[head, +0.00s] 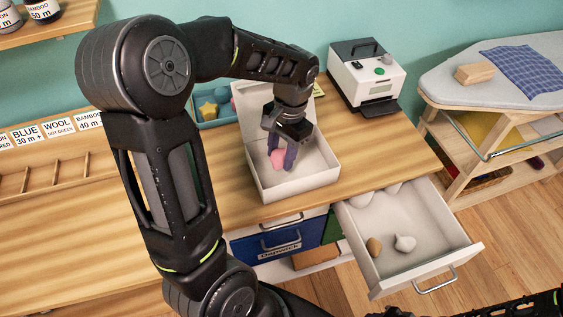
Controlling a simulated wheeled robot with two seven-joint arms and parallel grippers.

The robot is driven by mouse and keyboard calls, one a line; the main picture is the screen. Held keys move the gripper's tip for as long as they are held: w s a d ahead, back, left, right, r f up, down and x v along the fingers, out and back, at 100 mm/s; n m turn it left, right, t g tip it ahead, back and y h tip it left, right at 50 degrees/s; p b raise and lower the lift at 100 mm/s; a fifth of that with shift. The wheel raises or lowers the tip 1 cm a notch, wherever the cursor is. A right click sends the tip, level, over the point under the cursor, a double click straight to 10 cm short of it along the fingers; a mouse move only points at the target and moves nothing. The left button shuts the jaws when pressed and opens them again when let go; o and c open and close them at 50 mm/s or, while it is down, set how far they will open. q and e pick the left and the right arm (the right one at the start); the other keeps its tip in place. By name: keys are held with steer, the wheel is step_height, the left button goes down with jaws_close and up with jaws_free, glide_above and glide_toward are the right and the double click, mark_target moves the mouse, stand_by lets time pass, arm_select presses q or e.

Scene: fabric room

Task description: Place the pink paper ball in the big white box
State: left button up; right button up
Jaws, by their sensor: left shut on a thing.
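The big white box (322,181) stands open on the wooden table, with its lid raised at the back. My left gripper (283,158) reaches down into the box from above, with its purple-grey fingers shut on the pink paper ball (278,159). The ball is inside the box walls; I cannot tell whether it touches the box floor. The fingers hide part of the ball. My right gripper is not in view; only a dark arm part shows at the lower right edge.
An open white drawer (452,232) with several pale lumps and a brown one juts out at the right front. A white and black machine (365,78) stands behind right. A teal tray (213,122) lies left of the box. An ironing board (455,88) stands far right.

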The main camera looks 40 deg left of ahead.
mark_target(281, 164)
arm_select(q)
steer(key=shift+f, duration=1.85)
steer(key=shift+f, duration=0.15)
steer(key=o, duration=1.3)
steer(key=r, duration=0.4)
steer(key=w+r, duration=0.1)
steer(key=r, duration=0.7)
steer(key=shift+w+d+r, duration=0.1)
steer(key=shift+w+d, duration=0.1)
steer(key=shift+d, duration=0.15)
